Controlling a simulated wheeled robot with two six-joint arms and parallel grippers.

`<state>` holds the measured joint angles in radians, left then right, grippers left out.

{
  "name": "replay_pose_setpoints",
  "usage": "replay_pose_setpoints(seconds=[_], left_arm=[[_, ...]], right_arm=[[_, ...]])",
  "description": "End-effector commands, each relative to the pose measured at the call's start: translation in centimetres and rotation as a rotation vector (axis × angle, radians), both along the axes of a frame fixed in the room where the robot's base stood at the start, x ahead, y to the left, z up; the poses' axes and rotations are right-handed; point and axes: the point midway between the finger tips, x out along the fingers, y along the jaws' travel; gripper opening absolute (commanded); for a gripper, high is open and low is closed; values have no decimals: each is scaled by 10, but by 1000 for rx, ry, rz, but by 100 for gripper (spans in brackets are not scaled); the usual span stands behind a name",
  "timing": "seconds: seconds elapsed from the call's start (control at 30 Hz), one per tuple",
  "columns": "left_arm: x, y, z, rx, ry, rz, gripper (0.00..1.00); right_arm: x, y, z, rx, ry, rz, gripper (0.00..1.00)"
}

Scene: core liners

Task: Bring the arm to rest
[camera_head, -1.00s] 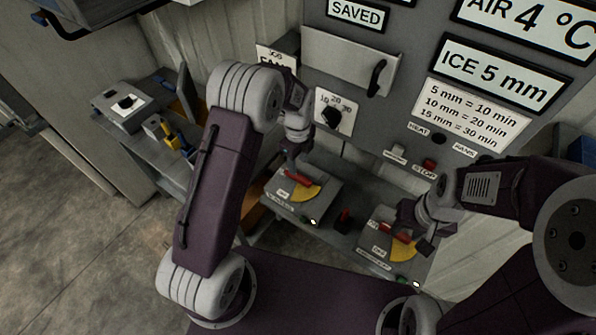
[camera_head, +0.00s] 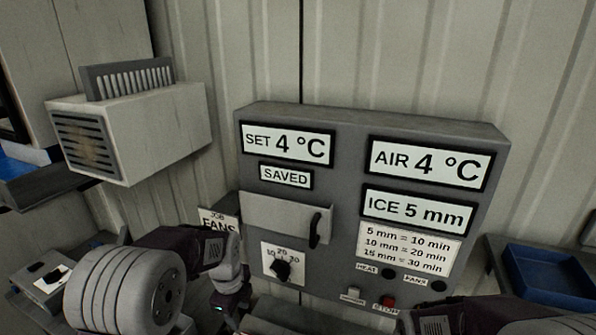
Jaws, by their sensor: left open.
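My left arm comes in from the lower left. My left gripper (camera_head: 231,304) is low in the view, left of the dial, at the lower edge of the picture; it is open and I see nothing held in it. Its fingertips are hard to make out. Of my right arm, only a dark link shows along the lower right edge, below the panel; its gripper is out of view.
The grey control panel (camera_head: 350,185) stands ahead with SET 4 °C, AIR 4 °C and ICE 5 mm displays, a handled flap (camera_head: 275,218), a timer dial (camera_head: 283,269) and a red stop button (camera_head: 388,302). A vented unit (camera_head: 150,130) hangs left. A blue tray (camera_head: 550,275) sits right.

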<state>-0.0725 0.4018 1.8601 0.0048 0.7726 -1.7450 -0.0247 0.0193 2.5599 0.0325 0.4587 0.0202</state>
Motion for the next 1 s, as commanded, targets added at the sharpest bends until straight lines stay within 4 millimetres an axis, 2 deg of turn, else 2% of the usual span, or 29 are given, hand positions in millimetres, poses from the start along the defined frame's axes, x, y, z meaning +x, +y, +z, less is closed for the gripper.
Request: replay_pose_setpoints(seconds=[0.03,0.07,0.2,0.3,0.4,0.5,0.6,1.0], left_arm=[[-24,6,8,-15,-7,124,42],[-39,9,10,-27,-9,227,42],[-100,17,4,-87,-4,744,42],[-138,20,-10,-121,17,1135,42],[-161,20,-24,-136,43,1470,42],[-159,20,-26,-170,31,1695,42],[-157,20,-26,-189,25,1805,42],[-156,19,-26,-190,27,1830,42]], right_arm=[[0,0,-1,0,0,0,39],[0,0,-1,0,0,0,39],[0,0,-1,0,0,0,39],[0,0,-1,0,0,0,39],[0,0,-1,0,0,0,39],[0,0,-1,0,0,0,39],[0,0,-1,0,0,0,39],[0,0,-1,0,0,0,39]])
